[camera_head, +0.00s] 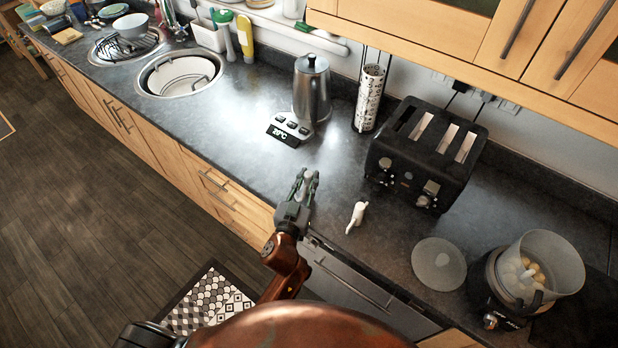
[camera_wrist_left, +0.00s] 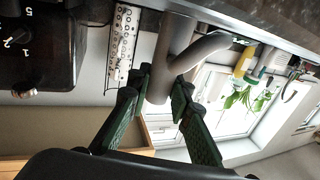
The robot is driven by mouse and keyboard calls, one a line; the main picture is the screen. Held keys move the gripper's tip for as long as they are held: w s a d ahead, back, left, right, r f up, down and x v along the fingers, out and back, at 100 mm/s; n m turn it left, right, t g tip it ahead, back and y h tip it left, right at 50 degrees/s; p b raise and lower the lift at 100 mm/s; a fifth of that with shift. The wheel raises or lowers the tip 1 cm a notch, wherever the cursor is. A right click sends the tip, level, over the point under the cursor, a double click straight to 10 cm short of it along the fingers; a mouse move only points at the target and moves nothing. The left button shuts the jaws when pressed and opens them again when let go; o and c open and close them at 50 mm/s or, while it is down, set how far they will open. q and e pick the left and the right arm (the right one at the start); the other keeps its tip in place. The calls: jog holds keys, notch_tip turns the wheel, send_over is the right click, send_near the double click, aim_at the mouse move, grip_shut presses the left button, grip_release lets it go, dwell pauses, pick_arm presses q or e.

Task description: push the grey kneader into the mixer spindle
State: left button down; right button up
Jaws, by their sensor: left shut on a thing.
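My left gripper (camera_head: 304,189) is above the counter's front edge, near the middle of the head view. In the left wrist view its dark green fingers (camera_wrist_left: 158,100) are closed on the grey kneader (camera_wrist_left: 180,45), a thick shaft with a curved arm. The kneader is hard to tell from the fingers in the head view. The mixer (camera_head: 497,290), a black base with a clear bowl (camera_head: 555,258) holding yellowish round pieces, stands at the lower right, well apart from my left gripper. I cannot make out its spindle. My right gripper is not in view.
A round translucent lid (camera_head: 438,265) and a small white part (camera_head: 356,217) lie on the counter between my left gripper and the mixer. A black toaster (camera_head: 425,160), a patterned cylinder (camera_head: 369,98) and a kettle (camera_head: 312,90) stand behind. Wall cupboards (camera_head: 430,35) overhang the back.

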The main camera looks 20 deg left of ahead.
aim_at(299, 199)
pick_arm(q)
jog(key=c, duration=1.8)
grip_release()
jog(key=shift+o, duration=0.2)
jog(key=shift+f, duration=0.1)
jog(key=s, duration=0.8)
jog(key=shift+a+r, duration=0.15)
jog(key=shift+r, duration=0.1)
